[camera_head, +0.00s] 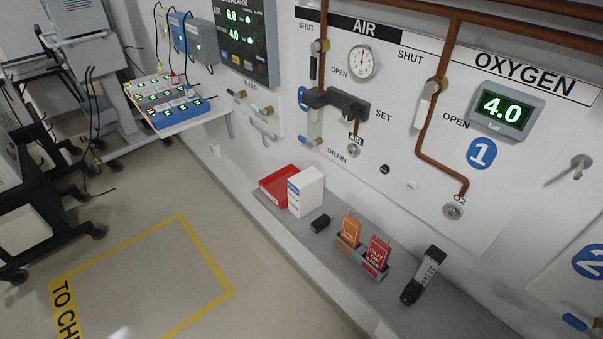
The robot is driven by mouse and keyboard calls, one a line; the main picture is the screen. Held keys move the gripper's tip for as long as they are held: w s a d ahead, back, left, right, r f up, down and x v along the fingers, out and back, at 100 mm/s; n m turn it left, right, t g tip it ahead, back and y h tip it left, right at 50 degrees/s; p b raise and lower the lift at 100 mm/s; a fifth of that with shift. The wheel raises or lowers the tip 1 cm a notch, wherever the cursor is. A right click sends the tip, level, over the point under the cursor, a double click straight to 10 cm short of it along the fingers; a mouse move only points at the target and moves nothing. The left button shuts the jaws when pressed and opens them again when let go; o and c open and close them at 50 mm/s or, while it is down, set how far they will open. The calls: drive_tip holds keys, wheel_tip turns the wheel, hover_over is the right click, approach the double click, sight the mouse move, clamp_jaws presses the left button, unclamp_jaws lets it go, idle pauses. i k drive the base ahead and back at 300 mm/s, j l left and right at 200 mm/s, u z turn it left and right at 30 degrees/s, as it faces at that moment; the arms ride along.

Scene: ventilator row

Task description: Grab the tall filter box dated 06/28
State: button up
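An upright white box (309,194) with small blue and red print stands on the grey ledge (407,313) below the gas panel. A lower red box (273,187) is right beside it on its left. The two boxes look to be touching or nearly so. I cannot read a date on either box at this size. My gripper is not in view.
Right of the boxes on the ledge are a small black item (320,223), an orange tag (350,229) and a red tag (376,254) in holders, and a black-and-white device (424,275). Valves and copper pipes (436,100) project above. Taped floor (170,270) is clear.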

sight(305, 190)
drive_tip(key=i+j+z, duration=0.2)
drive_tip(key=j, duration=0.25)
drive_tip(key=i+j+z, duration=0.15)
drive_tip(key=j, duration=0.35)
drive_tip(key=i+j+z, duration=0.2)
drive_tip(key=j, duration=0.3)
drive_tip(key=i+j+z, duration=0.2)
drive_tip(key=j, duration=0.35)
drive_tip(key=j+z, duration=0.15)
drive_tip(key=j, duration=0.35)
drive_tip(key=j+z, duration=0.1)
drive_tip(key=j, duration=0.35)
drive_tip(key=k+j+z, duration=0.15)
drive_tip(key=j, duration=0.25)
drive_tip(key=k+j+z, duration=0.1)
drive_tip(key=j, duration=0.35)
drive_tip(key=k+j+z, duration=0.15)
drive_tip(key=j, duration=0.25)
drive_tip(key=k+j+z, duration=0.1)
drive_tip(key=j, duration=0.3)
